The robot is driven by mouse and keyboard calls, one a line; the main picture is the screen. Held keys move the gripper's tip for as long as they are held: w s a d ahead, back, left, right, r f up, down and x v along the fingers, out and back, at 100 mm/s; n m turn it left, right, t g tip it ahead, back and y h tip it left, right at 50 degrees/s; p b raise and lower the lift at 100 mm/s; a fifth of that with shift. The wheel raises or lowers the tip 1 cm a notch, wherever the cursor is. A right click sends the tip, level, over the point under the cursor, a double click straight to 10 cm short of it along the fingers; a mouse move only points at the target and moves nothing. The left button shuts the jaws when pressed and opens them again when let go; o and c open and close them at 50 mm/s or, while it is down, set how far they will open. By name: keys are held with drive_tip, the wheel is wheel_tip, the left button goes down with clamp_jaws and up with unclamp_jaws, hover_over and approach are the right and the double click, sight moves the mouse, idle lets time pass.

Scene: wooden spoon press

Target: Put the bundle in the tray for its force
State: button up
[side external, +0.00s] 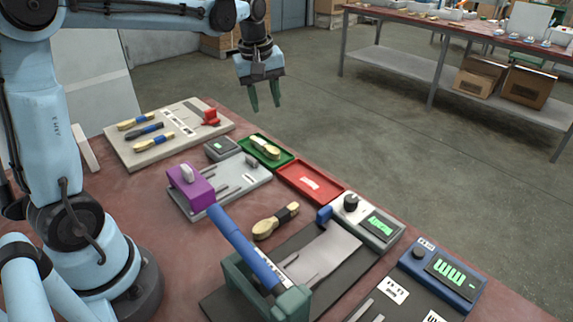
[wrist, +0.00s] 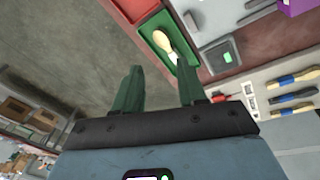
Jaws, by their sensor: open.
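The red tray (side external: 310,182) sits beside the green one and holds only a pale label. My gripper (side external: 264,108) is open and empty, raised above and behind the green tray. Its two green fingers (wrist: 160,68) show apart in the wrist view, with nothing between them.
A pale board (side external: 190,150) at the back left holds several banded bundles. A grey plate with a purple block (side external: 192,190) stands before the green tray. A grey display unit (side external: 380,225) and a blue one (side external: 440,275) stand at the right. Air around my gripper is clear.

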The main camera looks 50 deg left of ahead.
drive_tip(key=s+d+f+m+t, duration=0.3)
drive_tip(key=s+d+m+t, duration=0.2)
drive_tip(key=s+d+m, duration=0.5)
drive_tip(key=s+m, duration=0.3)
drive_tip(key=shift+d, duration=0.25)
drive_tip(key=shift+s, duration=0.1)
idle(0.7)
